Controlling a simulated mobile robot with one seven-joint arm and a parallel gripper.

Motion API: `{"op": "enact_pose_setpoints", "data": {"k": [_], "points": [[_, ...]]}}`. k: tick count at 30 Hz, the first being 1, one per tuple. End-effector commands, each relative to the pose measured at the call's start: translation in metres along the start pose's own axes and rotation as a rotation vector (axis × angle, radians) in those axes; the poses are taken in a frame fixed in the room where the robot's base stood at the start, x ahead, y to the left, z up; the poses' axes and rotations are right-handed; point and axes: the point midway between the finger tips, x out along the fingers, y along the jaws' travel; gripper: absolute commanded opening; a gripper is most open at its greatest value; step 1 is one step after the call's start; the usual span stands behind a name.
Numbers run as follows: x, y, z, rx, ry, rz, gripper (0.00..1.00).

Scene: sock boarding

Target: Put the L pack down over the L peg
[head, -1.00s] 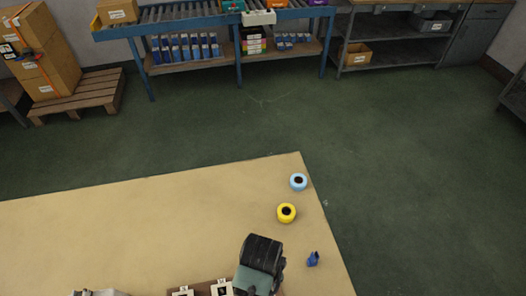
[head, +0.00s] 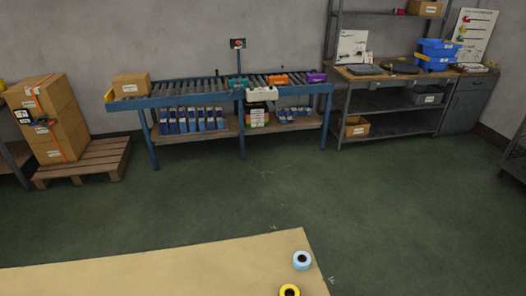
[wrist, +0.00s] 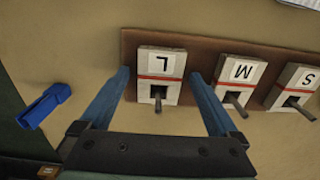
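In the wrist view an upside-down letter L marks a pale block (wrist: 160,88) with a red band and a dark square opening. The dark L peg (wrist: 158,104) sticks out from that opening. I cannot tell whether this block is the L pack or part of the peg's mount. My gripper (wrist: 160,75) is open, its two blue fingers apart on either side of the L block in the picture. Nothing is held between them. Whether the fingers are level with the block or above it is unclear. The head view shows neither gripper nor pegs.
Similar M (wrist: 236,82) and S (wrist: 292,88) blocks with pegs stand beside it on a brown board (wrist: 205,62). A blue object (wrist: 44,106) lies left of it. Blue (head: 302,260) and yellow (head: 289,291) rolls sit near the tan table's (head: 180,268) edge.

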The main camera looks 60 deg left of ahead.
Motion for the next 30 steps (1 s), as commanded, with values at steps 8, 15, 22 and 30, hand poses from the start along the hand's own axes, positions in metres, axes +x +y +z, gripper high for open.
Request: {"op": "enact_pose_setpoints", "data": {"k": [8,15,22,30], "points": [[-0.003,0.0,0.0,0.0,0.0,0.0,0.96],[-0.037,0.001,-0.001,0.0,0.004,0.002,0.96],[-0.087,0.001,-0.001,0.0,0.004,0.003,0.96],[-0.12,0.001,-0.001,0.0,0.002,0.001,0.96]]}}
